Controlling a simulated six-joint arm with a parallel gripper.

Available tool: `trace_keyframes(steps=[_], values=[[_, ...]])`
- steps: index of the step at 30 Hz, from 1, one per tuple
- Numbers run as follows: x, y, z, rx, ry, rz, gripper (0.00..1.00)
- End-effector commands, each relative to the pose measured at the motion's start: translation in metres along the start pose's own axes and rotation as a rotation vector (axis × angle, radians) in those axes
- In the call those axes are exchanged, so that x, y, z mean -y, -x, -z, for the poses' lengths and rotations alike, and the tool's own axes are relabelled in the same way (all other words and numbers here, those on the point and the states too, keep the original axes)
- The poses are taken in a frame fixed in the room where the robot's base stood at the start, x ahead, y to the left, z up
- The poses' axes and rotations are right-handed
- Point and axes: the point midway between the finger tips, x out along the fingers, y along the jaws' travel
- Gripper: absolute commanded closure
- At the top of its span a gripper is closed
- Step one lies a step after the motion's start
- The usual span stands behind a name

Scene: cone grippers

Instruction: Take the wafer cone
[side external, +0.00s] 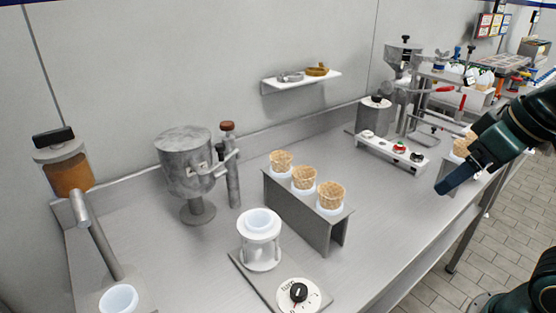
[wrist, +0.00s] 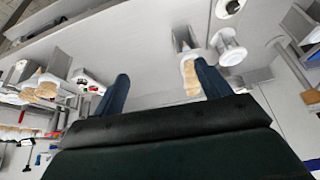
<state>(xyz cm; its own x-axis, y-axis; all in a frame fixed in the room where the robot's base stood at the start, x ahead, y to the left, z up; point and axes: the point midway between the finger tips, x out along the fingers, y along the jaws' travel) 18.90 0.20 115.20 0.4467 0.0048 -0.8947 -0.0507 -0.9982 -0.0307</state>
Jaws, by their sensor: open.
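Three tan wafer cones stand in a row in white holders on a grey metal stand (side external: 284,203) in the side view: a rear one (side external: 281,160), a middle one (side external: 304,177) and a front one (side external: 331,195). Another wafer cone (side external: 461,147) is at the right, partly hidden behind my arm. My gripper (side external: 442,188) is above the right end of the bench, well right of the three cones. In the wrist view my gripper (wrist: 162,68) has its blue fingers wide apart, with nothing between them. Cones (wrist: 191,76) appear beside one finger, partly hidden by it.
A white cup holder (side external: 259,240) and dial (side external: 299,292) stand in front of the stand. A grey machine (side external: 187,165) and a brown dispenser (side external: 68,172) are at the left. A panel of switches (side external: 393,149) lies at the back right. Bare bench (side external: 400,215) separates stand and gripper.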

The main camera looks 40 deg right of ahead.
Motion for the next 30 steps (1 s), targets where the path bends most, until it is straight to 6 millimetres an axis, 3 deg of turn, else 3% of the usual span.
trace_keyframes(steps=[16, 30], values=[[0.028, -0.009, 0.095, 0.205, -0.417, -0.038, 0.24], [0.065, -0.055, 0.167, 0.366, -0.791, -0.174, 0.24]])
